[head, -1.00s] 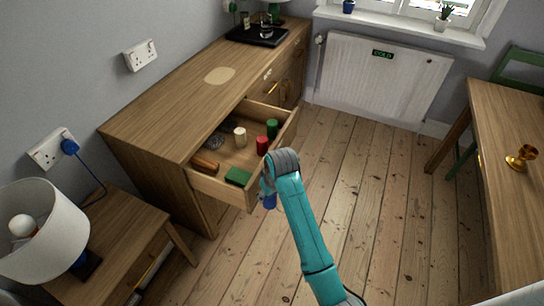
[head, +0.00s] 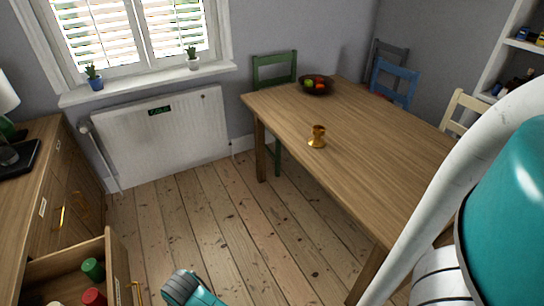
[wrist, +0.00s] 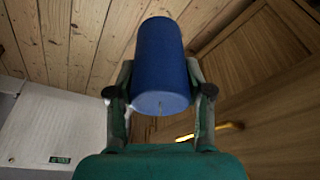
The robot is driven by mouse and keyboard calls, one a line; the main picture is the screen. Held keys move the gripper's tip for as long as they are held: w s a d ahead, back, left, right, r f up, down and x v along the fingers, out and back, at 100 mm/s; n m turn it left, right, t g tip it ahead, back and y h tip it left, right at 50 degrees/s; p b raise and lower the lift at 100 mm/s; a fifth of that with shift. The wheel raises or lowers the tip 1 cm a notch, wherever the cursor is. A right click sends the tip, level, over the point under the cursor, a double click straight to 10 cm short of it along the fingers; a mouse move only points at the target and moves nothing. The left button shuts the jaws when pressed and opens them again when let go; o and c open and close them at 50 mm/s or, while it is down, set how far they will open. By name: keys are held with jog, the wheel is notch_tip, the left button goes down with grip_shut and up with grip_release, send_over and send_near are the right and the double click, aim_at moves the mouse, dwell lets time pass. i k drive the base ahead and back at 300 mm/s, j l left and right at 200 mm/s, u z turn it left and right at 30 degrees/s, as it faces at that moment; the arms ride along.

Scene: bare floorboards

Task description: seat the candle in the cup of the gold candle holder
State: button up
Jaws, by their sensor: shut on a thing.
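A blue candle (wrist: 161,62) is between the two fingers of my gripper (wrist: 160,98) in the wrist view. The fingers are shut on its sides, and its wick end faces the camera. The gold candle holder (head: 317,137) stands upright on the wooden table (head: 370,140) in the head view, near the table's left edge. The candle is well apart from the holder.
An open drawer (head: 118,262) with a green candle (head: 93,268) and a red candle (head: 93,297) is at the lower left. A fruit bowl (head: 316,87) sits at the table's far end. A green chair (head: 273,70) stands behind it. Floorboards (head: 225,215) between drawer and table are clear.

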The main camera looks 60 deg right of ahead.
aim_at(318, 135)
jog(key=i+j+z, duration=0.2)
jog(key=z, duration=0.2)
jog(key=i+j+z, duration=0.15)
jog(key=j+z, duration=0.3)
jog(key=i+j+z, duration=0.15)
jog(key=j+z, duration=0.65)
jog(key=i+l, duration=0.05)
jog(key=l, duration=0.05)
